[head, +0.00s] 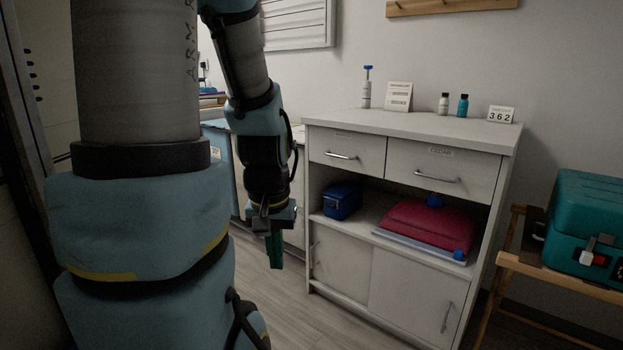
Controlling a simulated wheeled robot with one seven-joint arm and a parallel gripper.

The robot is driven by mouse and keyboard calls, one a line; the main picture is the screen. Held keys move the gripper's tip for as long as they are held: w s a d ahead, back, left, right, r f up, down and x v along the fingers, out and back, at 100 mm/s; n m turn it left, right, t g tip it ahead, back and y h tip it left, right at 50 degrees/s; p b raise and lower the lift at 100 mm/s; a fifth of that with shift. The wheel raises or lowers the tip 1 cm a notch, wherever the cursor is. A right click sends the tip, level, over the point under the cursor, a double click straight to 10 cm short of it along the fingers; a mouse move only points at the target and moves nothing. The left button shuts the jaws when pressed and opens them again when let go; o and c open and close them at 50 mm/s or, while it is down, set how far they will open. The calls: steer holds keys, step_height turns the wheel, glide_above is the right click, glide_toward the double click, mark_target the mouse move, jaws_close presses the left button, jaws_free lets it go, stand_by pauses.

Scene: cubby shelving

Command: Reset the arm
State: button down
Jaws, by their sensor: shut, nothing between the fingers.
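My arm fills the left of the head view, with blue and grey links. Its end hangs down with my gripper (275,250) pointing at the floor, in front of the left side of the white cabinet. The fingers look dark green and are close together, with nothing seen between them. The gripper is apart from the cabinet and its contents.
The white cabinet (410,128) has two drawers, an open cubby and sliding doors. A blue pouch (341,201) and a red folded item (428,222) lie in the cubby. Small bottles and cards stand on top. A teal case (590,230) sits on a wooden stand at right.

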step_height(320, 180, up, 24)
steer(key=p, duration=2.1)
steer(key=shift+p, duration=0.4)
